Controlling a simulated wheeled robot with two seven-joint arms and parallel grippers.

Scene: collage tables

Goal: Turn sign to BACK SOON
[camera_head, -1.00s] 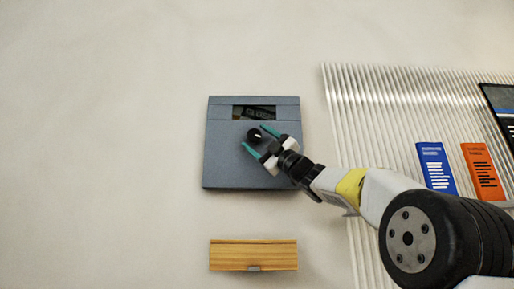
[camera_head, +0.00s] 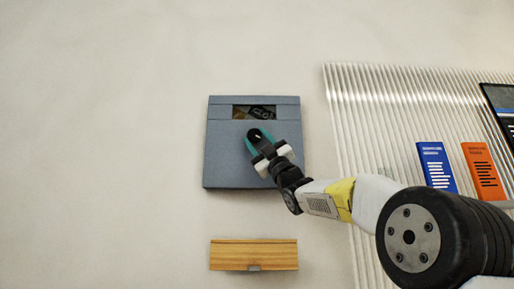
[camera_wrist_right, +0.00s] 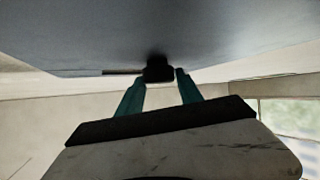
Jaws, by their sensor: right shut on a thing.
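The sign is a blue-grey square box (camera_head: 225,160) on the wall, with a narrow dark window (camera_head: 254,112) near its top. In the window, light letters stand tilted beside a brownish patch; I cannot read the full word. A black knob (camera_head: 258,136) sits below the window. My right gripper (camera_head: 257,143) is shut on the knob, its teal fingers on either side of it. In the right wrist view the knob (camera_wrist_right: 159,70) shows between the two fingertips, against the grey box face. My left gripper is not in view.
A wooden block or shelf (camera_head: 254,256) is on the wall below the box. To the right is a ribbed white panel (camera_head: 365,130) with a blue leaflet (camera_head: 437,168) and an orange leaflet (camera_head: 484,172). The wall left of the box is bare.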

